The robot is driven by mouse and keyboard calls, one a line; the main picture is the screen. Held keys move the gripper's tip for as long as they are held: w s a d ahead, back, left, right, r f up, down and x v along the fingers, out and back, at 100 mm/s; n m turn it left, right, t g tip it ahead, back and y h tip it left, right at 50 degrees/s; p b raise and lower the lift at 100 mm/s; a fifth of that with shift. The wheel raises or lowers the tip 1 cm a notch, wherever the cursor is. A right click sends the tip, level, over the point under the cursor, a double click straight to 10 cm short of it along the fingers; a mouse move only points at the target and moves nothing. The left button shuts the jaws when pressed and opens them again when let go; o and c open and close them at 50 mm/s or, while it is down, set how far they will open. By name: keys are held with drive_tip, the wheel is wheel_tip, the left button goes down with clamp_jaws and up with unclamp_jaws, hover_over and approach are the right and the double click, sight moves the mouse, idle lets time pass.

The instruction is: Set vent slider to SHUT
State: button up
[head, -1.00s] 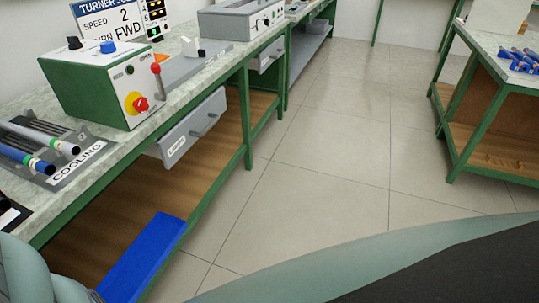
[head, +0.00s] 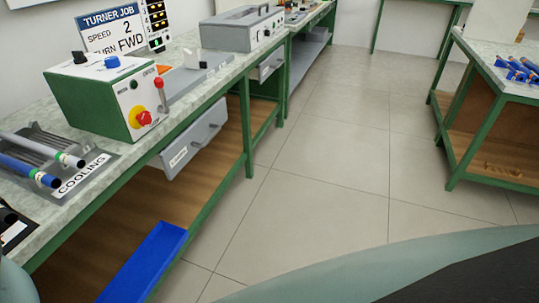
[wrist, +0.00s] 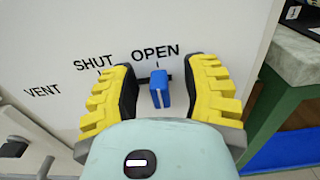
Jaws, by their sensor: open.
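The vent slider is a small blue knob (wrist: 160,92) in the wrist view, on a white panel (wrist: 60,55). It stands below the printed word OPEN, to the right of the words SHUT and VENT. My gripper (wrist: 162,78) is open, with one yellow-padded finger on each side of the knob. A gap shows between the knob and each finger. The lower part of the knob is close to my gripper's pale body. The head view shows neither the vent slider nor my fingers.
In the head view, a bench carries a green control box (head: 90,105), a COOLING rack (head: 100,162) with rods, and a grey case (head: 222,35). A blue tray (head: 148,262) lies below. Another bench (head: 510,60) stands right. The floor (head: 310,180) between is clear.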

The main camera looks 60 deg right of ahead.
drive_tip(key=shift+o, duration=0.3)
drive_tip(key=shift+s, duration=0.1)
clamp_jaws()
drive_tip(key=shift+f, duration=0.1)
